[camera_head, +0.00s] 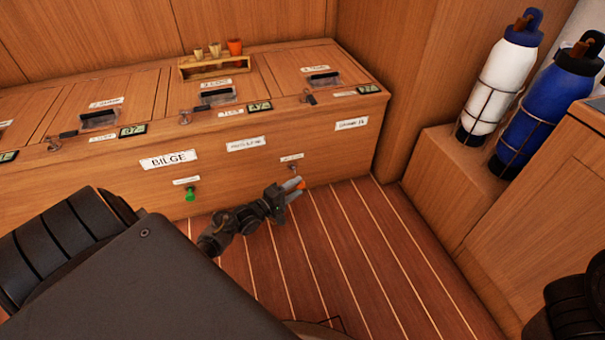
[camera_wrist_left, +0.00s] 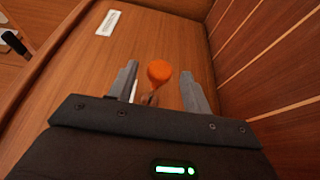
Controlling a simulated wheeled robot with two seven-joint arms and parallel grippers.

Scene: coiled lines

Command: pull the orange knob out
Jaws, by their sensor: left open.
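The orange knob (camera_wrist_left: 159,72) stands out from the wooden front of the bench locker, between the two open fingers of my left gripper (camera_wrist_left: 158,88) in the left wrist view. There is a gap on each side of it. In the head view the orange knob (camera_head: 300,184) shows only as a small patch at the tips of my left gripper (camera_head: 293,186), low on the locker front (camera_head: 330,150). The knob's stem is partly visible in the wrist view. My right gripper is not in view.
A green knob (camera_head: 190,194) sits further left on the same front, below a BILGE label (camera_head: 168,159). The plank floor (camera_head: 350,250) is clear. A white bottle (camera_head: 501,85) and a blue bottle (camera_head: 548,105) stand in racks at right.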

